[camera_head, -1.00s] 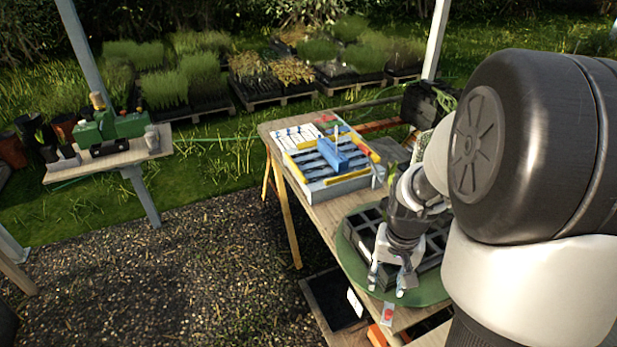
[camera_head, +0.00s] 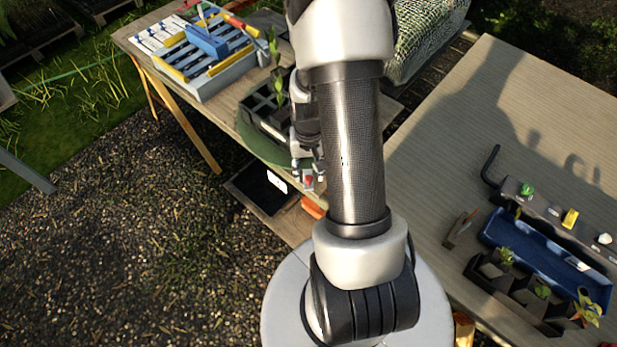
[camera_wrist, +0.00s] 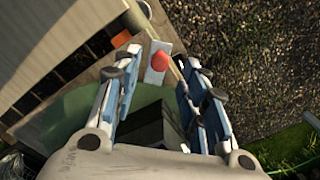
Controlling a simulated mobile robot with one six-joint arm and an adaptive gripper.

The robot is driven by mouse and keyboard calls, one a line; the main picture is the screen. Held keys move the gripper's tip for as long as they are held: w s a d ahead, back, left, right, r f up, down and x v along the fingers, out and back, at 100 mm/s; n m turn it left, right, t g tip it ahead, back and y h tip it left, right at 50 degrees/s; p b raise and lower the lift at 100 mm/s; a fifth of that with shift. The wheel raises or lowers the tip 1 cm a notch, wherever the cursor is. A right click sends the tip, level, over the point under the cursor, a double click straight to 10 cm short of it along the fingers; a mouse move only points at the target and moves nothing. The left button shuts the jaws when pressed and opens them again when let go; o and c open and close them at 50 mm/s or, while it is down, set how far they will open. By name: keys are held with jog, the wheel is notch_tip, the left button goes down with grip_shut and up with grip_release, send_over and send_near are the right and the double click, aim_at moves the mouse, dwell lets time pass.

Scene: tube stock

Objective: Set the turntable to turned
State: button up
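The turntable (camera_head: 255,140) is a round green disc on the wooden bench, partly hidden behind my arm. A black tray (camera_head: 262,112) with square cells sits on it, with a green seedling (camera_head: 280,88) standing up there. My gripper (camera_head: 308,176) is at the disc's front edge. In the wrist view my gripper (camera_wrist: 160,72) is open, its two blue-and-white fingers well apart with nothing seen between them. The green disc (camera_wrist: 85,108) and a dark part of the tray lie below it. A pale plate with a red round mark (camera_wrist: 160,60) lies just past the fingertips.
A grey-blue rack with yellow bars (camera_head: 215,72) stands on the bench at the back left. A second table (camera_head: 470,150) at right holds a blue trough (camera_head: 540,258) and potted seedlings (camera_head: 505,258). Gravel ground (camera_head: 120,250) is open at left.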

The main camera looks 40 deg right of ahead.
aim_at(309, 177)
jog(key=shift+f+b, duration=0.4)
jog(key=shift+f, duration=1.25)
jog(key=shift+c, duration=0.5)
grip_shut()
